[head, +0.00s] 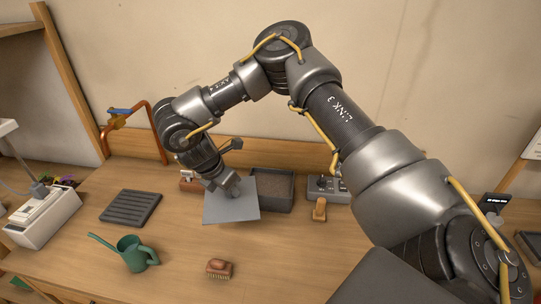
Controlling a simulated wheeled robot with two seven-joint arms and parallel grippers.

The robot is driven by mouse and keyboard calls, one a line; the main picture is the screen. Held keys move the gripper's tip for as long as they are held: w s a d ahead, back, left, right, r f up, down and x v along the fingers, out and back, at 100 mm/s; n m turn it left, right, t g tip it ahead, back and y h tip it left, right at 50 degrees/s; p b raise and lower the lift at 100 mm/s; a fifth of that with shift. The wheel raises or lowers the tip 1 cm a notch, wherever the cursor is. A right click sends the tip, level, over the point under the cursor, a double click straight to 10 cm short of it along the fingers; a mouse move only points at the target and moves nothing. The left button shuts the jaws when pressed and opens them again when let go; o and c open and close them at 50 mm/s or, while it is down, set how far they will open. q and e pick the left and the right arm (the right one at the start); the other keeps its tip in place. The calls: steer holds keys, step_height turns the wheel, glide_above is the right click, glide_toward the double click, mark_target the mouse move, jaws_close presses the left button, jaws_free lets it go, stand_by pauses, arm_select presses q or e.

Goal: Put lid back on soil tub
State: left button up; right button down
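The soil tub (284,205) is a dark grey rectangular box standing open on the bench, with brown soil showing inside. The lid (231,211) is a flat light grey plate at the tub's left, overlapping its left edge in the view. My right gripper (231,190) reaches down from above at the lid's upper middle and appears shut on it; the fingertips are partly hidden. I cannot tell how high the lid is above the bench. My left gripper is not in view.
A ridged dark tray (131,207) lies left, by a white box (43,218). A grey control box (329,189) and a wooden-handled item (319,210) are right of the tub. The front middle is mostly clear.

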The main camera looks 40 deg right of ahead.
mark_target(252, 177)
steer(key=w+d+n+t, duration=0.1)
steer(key=d+n, duration=0.2)
steer(key=w+d+n+t+y, duration=0.1)
steer(key=d+n, duration=0.1)
steer(key=d, duration=0.1)
steer(key=d+f+n+y, duration=0.1)
steer(key=d+n, duration=0.2)
steer(key=d, duration=0.1)
steer(key=shift+w+d+f+n+t, duration=0.1)
steer(key=shift+w+n+t, duration=0.2)
steer(key=shift+w+t, duration=0.1)
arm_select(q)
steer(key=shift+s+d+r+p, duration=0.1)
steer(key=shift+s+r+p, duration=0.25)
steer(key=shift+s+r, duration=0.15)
arm_select(e)
steer(key=d+n+y, duration=0.2)
steer(key=d+n, duration=0.4)
steer(key=d, duration=0.3)
steer(key=shift+w+r+t, duration=0.15)
steer(key=shift+r+t, duration=0.1)
steer(key=shift+t, duration=0.15)
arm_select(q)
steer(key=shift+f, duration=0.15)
arm_select(e)
steer(key=shift+f, duration=0.1)
